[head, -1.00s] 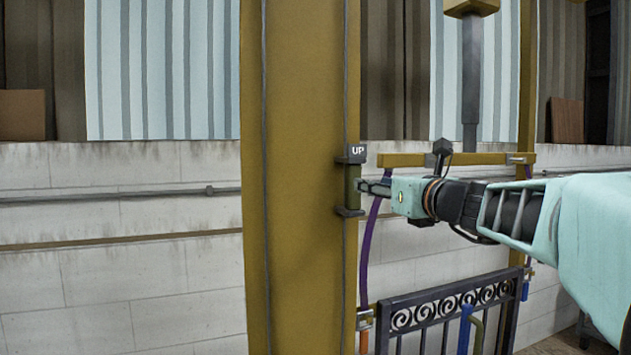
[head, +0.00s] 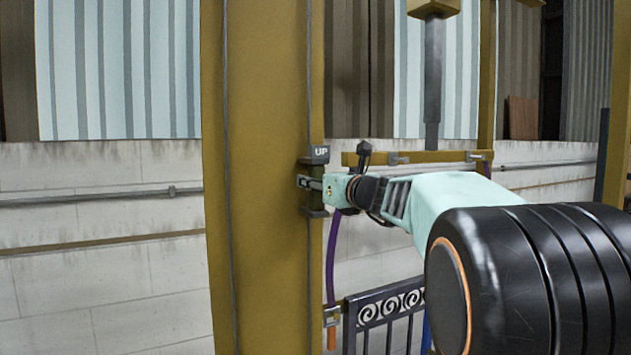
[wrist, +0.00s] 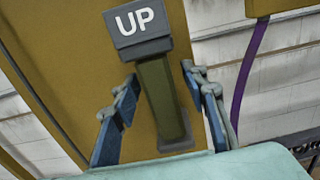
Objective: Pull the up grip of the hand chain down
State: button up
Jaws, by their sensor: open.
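The up grip (head: 315,173) is an olive-green bar with a dark cap marked UP and a dark foot, on the chain in front of the yellow post. It also shows in the wrist view (wrist: 160,103), tilted in the picture. My gripper (head: 303,182) is at the middle of the grip in the head view. In the wrist view my gripper (wrist: 163,88) is open, with one finger on each side of the green bar and gaps visible on both sides. The hand chain (head: 310,60) runs up and down along the post.
A second dark chain line (head: 226,120) runs on the left of the yellow post (head: 265,250). A dark scroll gate (head: 385,307) stands low on the right, with a purple hose (head: 330,260) beside the post. A pale block wall (head: 100,240) is behind.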

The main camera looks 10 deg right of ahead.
jog(key=shift+c, duration=0.5)
grip_shut()
jog(key=shift+f, duration=0.15)
